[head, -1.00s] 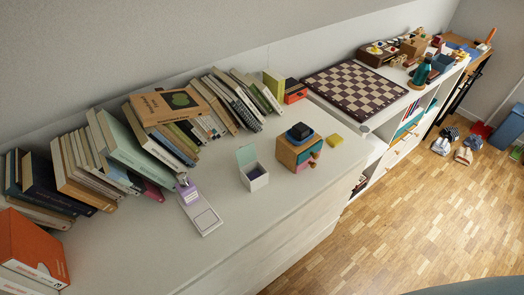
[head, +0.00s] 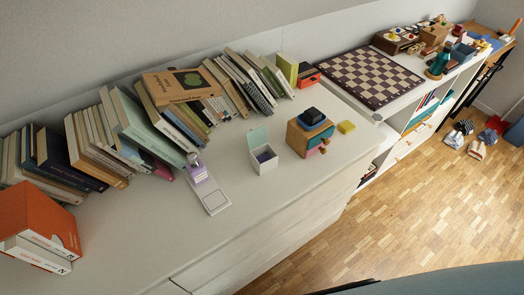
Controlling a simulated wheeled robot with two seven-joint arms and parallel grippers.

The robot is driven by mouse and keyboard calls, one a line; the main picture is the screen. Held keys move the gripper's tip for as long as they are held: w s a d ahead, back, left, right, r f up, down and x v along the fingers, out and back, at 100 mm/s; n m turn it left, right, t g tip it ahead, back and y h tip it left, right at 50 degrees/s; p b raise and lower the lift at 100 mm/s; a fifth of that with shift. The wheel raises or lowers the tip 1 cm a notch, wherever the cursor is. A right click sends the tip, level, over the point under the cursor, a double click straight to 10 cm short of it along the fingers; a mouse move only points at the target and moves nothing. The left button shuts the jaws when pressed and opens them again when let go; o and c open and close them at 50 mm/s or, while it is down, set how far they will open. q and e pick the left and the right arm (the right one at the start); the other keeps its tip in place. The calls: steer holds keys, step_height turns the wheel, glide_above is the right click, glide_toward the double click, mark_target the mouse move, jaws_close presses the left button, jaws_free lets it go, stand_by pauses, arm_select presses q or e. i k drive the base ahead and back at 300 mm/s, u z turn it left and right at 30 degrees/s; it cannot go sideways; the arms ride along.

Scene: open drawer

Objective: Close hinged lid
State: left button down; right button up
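A small white box (head: 264,160) stands on the pale dresser top in the head view. Its hinged lid (head: 257,138), pale green on the inner face, stands open and upright at the back edge. The inside of the box looks dark purple. Neither of my grippers shows in the head view.
A wooden block toy (head: 307,138) with a dark piece on top and a yellow block (head: 346,127) stand right of the box. A purple-and-white bottle-like item (head: 206,187) is to its left. Books (head: 160,128) line the wall behind. The dresser top (head: 230,232) in front is clear.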

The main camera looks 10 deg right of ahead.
mark_target(257, 136)
steer(key=k, duration=0.5)
steer(key=u, duration=3.6)
steer(key=k, duration=1.5)
steer(key=z, duration=1.8)
